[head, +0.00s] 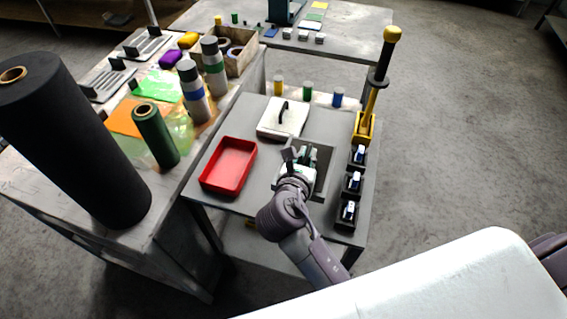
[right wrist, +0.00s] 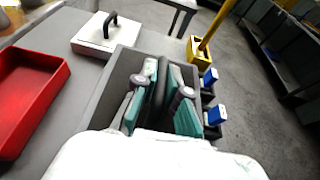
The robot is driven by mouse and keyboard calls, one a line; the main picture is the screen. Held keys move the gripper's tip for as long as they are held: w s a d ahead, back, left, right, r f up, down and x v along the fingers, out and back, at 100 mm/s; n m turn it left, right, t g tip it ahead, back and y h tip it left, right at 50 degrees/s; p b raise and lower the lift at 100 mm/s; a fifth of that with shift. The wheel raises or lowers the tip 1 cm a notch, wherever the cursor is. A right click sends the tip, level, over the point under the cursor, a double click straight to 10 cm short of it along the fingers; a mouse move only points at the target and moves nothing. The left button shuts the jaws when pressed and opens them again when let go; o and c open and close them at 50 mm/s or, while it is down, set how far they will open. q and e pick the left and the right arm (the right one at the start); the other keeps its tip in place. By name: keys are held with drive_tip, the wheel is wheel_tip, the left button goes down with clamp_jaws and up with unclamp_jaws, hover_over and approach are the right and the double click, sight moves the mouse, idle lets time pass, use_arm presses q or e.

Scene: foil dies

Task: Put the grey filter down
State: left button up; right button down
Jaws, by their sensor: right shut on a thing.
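My right gripper (head: 299,158) reaches down over an open dark grey box (head: 326,170) on the low grey table. In the right wrist view its teal fingers (right wrist: 157,104) are inside the outline of the box (right wrist: 118,72). They are shut on a dark, slim piece, the grey filter (right wrist: 158,85), which stands upright between them. Its lower end is hidden, so I cannot tell whether it touches the box floor. In the head view the gripper hides most of it. My left gripper is not in view.
A red tray (head: 229,166) lies left of the box, and a white block with a black handle (head: 283,118) behind it. Small black holders with blue-and-white items (head: 353,182) line the right edge. A yellow-based post (head: 364,126) stands at the back right corner.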

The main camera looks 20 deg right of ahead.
drive_tip(key=w+a+f, duration=0.1)
drive_tip(key=a, duration=0.1)
drive_tip(key=w+a+f, duration=0.1)
drive_tip(key=w+f, duration=0.1)
drive_tip(key=shift+a, duration=0.35)
drive_tip(key=shift+w+a+f, duration=0.15)
drive_tip(key=shift+a, duration=0.05)
drive_tip(key=shift+f, duration=0.25)
wheel_tip(320, 180, down, 2)
drive_tip(key=shift+a+f, duration=0.1)
drive_tip(key=shift+f, duration=0.7)
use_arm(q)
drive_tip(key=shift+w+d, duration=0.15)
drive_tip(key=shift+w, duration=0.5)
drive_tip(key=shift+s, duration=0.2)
use_arm(e)
drive_tip(key=c, duration=1.2)
unclamp_jaws()
drive_tip(key=shift+f, duration=0.1)
